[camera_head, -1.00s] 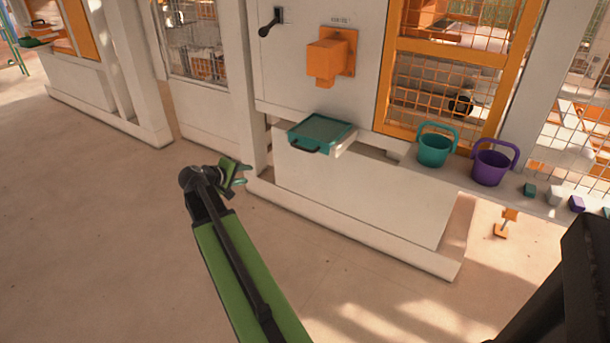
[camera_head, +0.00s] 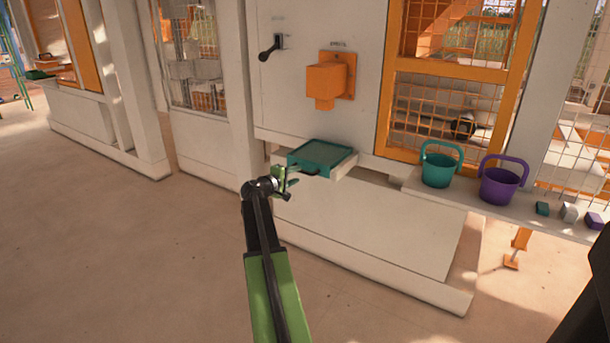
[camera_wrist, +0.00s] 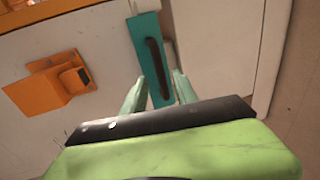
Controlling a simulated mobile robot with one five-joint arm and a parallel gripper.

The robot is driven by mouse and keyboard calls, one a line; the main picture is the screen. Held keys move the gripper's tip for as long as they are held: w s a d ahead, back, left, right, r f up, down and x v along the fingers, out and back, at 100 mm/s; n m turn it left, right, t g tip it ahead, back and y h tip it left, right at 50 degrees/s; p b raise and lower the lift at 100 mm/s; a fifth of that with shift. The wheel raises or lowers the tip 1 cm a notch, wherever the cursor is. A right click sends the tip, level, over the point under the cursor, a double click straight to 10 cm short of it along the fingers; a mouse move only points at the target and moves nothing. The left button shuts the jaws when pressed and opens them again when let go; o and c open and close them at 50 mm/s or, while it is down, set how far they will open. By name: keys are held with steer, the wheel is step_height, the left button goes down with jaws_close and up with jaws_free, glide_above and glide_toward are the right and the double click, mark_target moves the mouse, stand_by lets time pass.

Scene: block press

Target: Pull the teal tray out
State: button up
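The teal tray (camera_head: 321,156) sits on a white ledge of the press, below the orange box, with a dark handle (camera_head: 308,171) on its front. The tray also shows in the wrist view (camera_wrist: 146,32), its dark handle (camera_wrist: 156,68) upright in the picture. My gripper (camera_head: 291,188) is just in front and to the left of the tray. In the wrist view its two teal fingers (camera_wrist: 157,92) are apart, with the handle's near end seen between and beyond them. Nothing is held. Whether the fingers touch the handle cannot be told.
An orange box (camera_head: 326,80) is on the white wall above the tray, with a dark lever (camera_head: 270,49) to its left. A teal bucket (camera_head: 438,168), a purple bucket (camera_head: 500,185) and small blocks (camera_head: 568,212) stand on the shelf to the right. The floor in front is open.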

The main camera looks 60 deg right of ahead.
mark_target(302, 172)
steer(key=b+x, duration=0.1)
steer(key=x, duration=0.5)
steer(key=shift+d+f, duration=0.1)
jaws_close()
stand_by(0.4)
stand_by(0.8)
